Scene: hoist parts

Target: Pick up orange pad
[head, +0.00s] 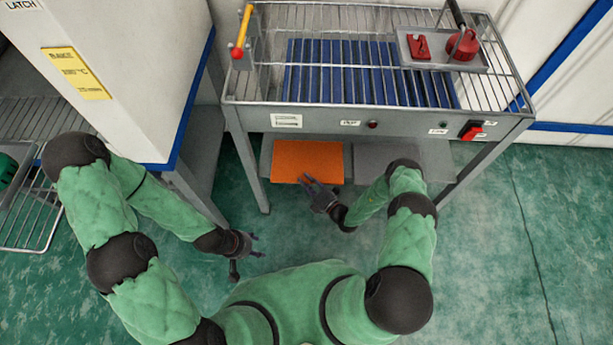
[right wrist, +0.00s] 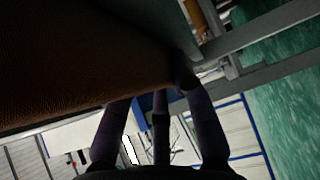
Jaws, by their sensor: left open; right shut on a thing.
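The orange pad (head: 308,158) lies flat at the low shelf under the metal table. My right gripper (head: 308,184) is at the pad's front edge and is shut on it. In the right wrist view the pad (right wrist: 80,65) is a dark, ribbed brown-orange surface above the fingers (right wrist: 160,100), and its far end is in shadow. Whether the pad rests on the shelf or is slightly lifted, I cannot tell. My left gripper (head: 248,254) is open and empty over the green floor, left of and nearer than the pad.
A grey mat-like panel (head: 385,158) lies right of the pad, partly behind my right arm. The metal table (head: 400,122) with a wire basket and blue slats stands above. Its left leg (head: 247,165) is close to the pad. A white cabinet (head: 130,60) stands left.

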